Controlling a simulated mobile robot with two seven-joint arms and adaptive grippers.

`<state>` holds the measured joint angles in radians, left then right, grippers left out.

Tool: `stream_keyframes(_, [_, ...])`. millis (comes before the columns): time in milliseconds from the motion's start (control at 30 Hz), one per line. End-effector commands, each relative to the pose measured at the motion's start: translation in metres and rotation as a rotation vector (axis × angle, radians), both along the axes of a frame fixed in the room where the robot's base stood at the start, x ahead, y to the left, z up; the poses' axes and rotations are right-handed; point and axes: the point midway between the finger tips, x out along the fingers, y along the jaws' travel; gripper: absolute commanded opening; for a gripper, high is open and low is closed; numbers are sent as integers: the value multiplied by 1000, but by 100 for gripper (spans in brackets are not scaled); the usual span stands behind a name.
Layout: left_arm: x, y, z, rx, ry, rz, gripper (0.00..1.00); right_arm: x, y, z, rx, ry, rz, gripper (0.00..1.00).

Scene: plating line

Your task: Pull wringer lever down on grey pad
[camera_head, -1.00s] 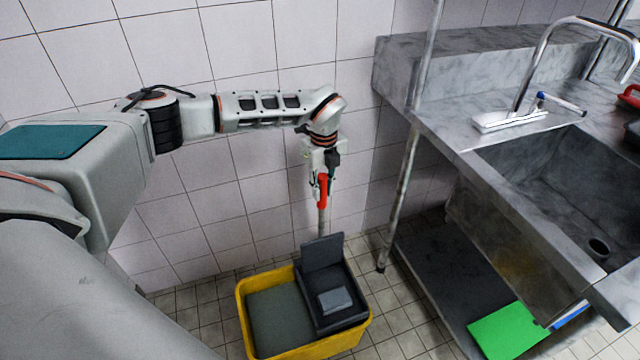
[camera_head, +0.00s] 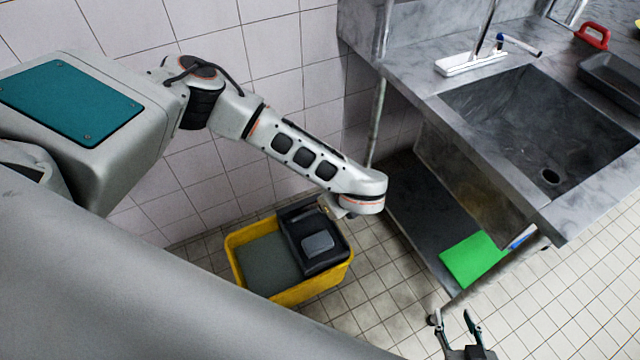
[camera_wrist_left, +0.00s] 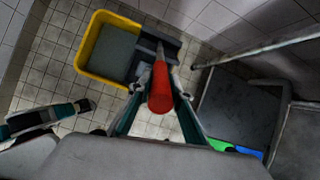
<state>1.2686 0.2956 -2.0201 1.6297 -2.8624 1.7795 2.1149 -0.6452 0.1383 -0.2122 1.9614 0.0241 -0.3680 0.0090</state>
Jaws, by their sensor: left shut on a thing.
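The yellow bucket (camera_head: 240,270) stands on the tiled floor with the dark wringer (camera_head: 335,259) at its right. A small grey pad (camera_head: 318,244) lies in the wringer. My left gripper (camera_wrist_left: 160,95) is shut on the red handle (camera_wrist_left: 160,84) of the wringer lever, with a finger on each side. In the head view my left arm hides this gripper and the handle. The lever's lower end is seen only in part. My right gripper (camera_head: 460,333) is empty at the bottom right of the head view, fingers apart, away from the bucket.
A steel sink bench (camera_head: 470,80) stands to the right, its leg (camera_head: 378,120) and lower shelf (camera_head: 410,195) close to the bucket. A green board (camera_head: 473,258) lies on that shelf. The tiled wall is behind the bucket. The floor in front is clear.

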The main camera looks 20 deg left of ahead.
Motion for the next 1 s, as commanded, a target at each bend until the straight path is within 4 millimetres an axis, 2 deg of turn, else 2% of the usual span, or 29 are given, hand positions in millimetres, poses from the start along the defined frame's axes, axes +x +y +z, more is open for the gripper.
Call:
stream_keyframes(100, [-9,-12,-10,27,-22,-5,0,-4,0,-13,-2,12,0,40])
stream_keyframes(300, [-18,-22,-18,56,-46,-2,0,-7,-1,-21,-2,18,0,40])
stream_keyframes(867, [-22,-25,-20,68,-54,1,0,-4,0,-16,2,7,0,40])
stream_keyframes(900, [-22,-25,-20,68,-54,1,29,-4,0,-16,1,7,1,40])
stream_keyframes(933, [-22,-25,-20,68,-54,1,36,-4,0,-17,1,7,1,40])
stream_keyframes(1000, [-22,-24,-20,68,-54,1,36,-4,0,-17,1,8,1,40])
